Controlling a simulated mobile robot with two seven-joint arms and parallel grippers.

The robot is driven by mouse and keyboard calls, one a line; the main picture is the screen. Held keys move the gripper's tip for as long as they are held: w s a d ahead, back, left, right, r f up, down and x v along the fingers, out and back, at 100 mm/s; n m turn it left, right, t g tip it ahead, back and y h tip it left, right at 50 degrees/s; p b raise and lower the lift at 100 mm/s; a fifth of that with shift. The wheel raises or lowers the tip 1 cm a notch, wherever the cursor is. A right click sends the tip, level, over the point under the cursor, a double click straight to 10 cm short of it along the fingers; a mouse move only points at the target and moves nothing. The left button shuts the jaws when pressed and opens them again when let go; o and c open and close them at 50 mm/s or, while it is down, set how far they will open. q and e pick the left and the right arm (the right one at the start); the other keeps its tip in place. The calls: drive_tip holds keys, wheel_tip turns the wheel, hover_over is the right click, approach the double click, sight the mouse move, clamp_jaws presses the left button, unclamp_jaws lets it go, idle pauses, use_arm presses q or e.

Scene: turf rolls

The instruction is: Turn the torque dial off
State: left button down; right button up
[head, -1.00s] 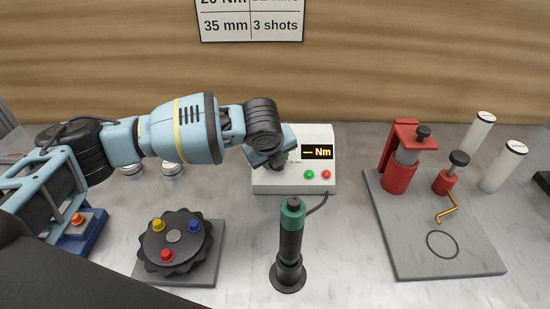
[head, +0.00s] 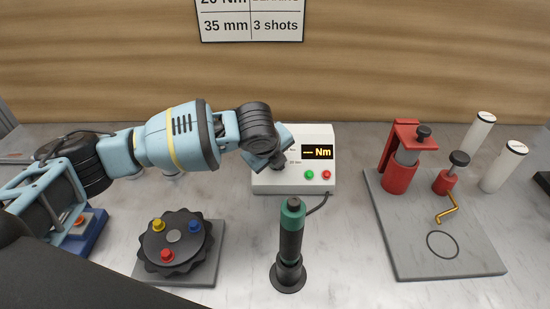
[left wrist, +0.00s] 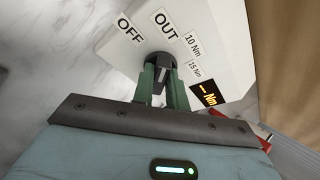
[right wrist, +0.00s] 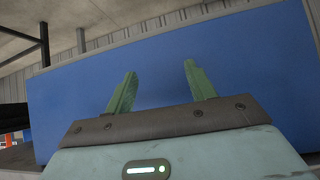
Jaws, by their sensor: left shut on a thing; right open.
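The white torque controller box (head: 310,150) stands at the back centre, with a lit display (head: 318,152) reading "– Nm". Its dark torque dial (left wrist: 160,60) shows in the left wrist view between my left gripper's green fingers. My left gripper (left wrist: 160,80) is shut on the dial; in the head view its wrist (head: 262,150) covers most of the dial. Labels OFF (left wrist: 130,32), OUT (left wrist: 163,25), 10 Nm and 15 Nm ring the dial. I cannot tell which label the dial points to. My right gripper (right wrist: 155,90) is open and empty, away from the box.
A green-and-black screwdriver (head: 291,240) stands upright in front of the box. A black knobbed disc (head: 174,240) with coloured buttons lies front left. A grey plate (head: 440,255) with red clamps is at right. Green and red buttons (head: 326,174) sit beside the dial.

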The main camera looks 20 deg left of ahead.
use_arm(q)
drive_tip(key=n, duration=0.2)
drive_tip(key=n+t, duration=0.1)
drive_tip(key=n, duration=0.2)
drive_tip(key=shift+s+f+h, duration=0.15)
drive_tip(key=shift+s+h, duration=0.05)
drive_tip(key=shift+h, duration=0.1)
drive_tip(key=shift+n+t, duration=0.8)
drive_tip(key=shift+n, duration=1.4)
drive_tip(key=c, duration=1.4)
unclamp_jaws()
drive_tip(key=v, duration=0.8)
drive_tip(key=shift+f, duration=0.1)
